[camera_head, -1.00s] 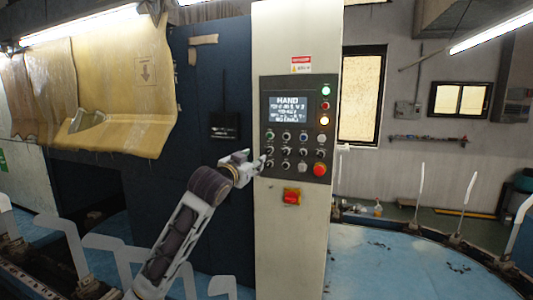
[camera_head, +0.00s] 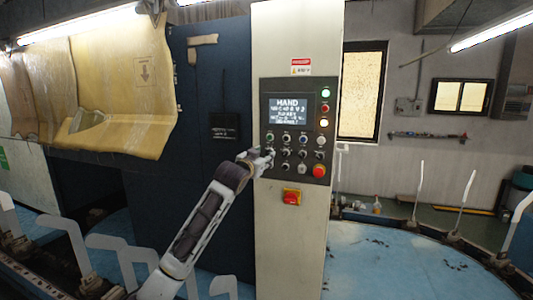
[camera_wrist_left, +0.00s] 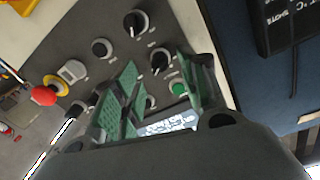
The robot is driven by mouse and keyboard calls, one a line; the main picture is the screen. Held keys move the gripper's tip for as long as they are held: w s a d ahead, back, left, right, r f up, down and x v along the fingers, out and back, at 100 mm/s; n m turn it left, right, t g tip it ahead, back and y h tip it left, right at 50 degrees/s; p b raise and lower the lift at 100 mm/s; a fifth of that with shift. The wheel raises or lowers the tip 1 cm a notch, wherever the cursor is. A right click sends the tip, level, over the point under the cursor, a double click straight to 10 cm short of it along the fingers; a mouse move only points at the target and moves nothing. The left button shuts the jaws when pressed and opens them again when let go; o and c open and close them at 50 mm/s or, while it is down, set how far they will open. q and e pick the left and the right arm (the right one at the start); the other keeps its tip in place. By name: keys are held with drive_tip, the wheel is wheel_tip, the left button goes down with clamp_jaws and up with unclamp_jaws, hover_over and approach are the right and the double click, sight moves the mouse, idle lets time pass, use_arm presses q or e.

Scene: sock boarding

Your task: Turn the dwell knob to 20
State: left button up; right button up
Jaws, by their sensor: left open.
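The grey control panel (camera_head: 263,100) on the white cabinet has rows of black selector knobs under its screen (camera_head: 290,108). My left gripper (camera_head: 267,157) is at the panel's left edge, by the lower knob rows, and hides part of them. In the left wrist view, my left gripper (camera_wrist_left: 165,75) is open, its green-padded fingers apart. A black knob (camera_wrist_left: 160,61) shows between and just beyond the fingertips. Another black knob (camera_wrist_left: 136,23) is above it. The knob labels are too small to read, so I cannot tell which is the dwell knob. My right gripper is not in view.
A red emergency button (camera_head: 319,170) is at the panel's lower right; it also shows in the left wrist view (camera_wrist_left: 44,95). A red switch (camera_head: 291,197) sits below the panel. A dark blue cabinet (camera_head: 205,100) stands left.

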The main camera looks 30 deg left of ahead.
sight(267, 153)
use_arm(q)
drive_tip(key=shift+w+a+p, duration=0.15)
drive_tip(key=shift+w+p, duration=0.1)
drive_tip(key=shift+w, duration=0.65)
drive_tip(key=shift+w+a+p, duration=0.15)
drive_tip(key=shift+w+p, duration=0.1)
drive_tip(key=shift+w, duration=0.6)
clamp_jaws()
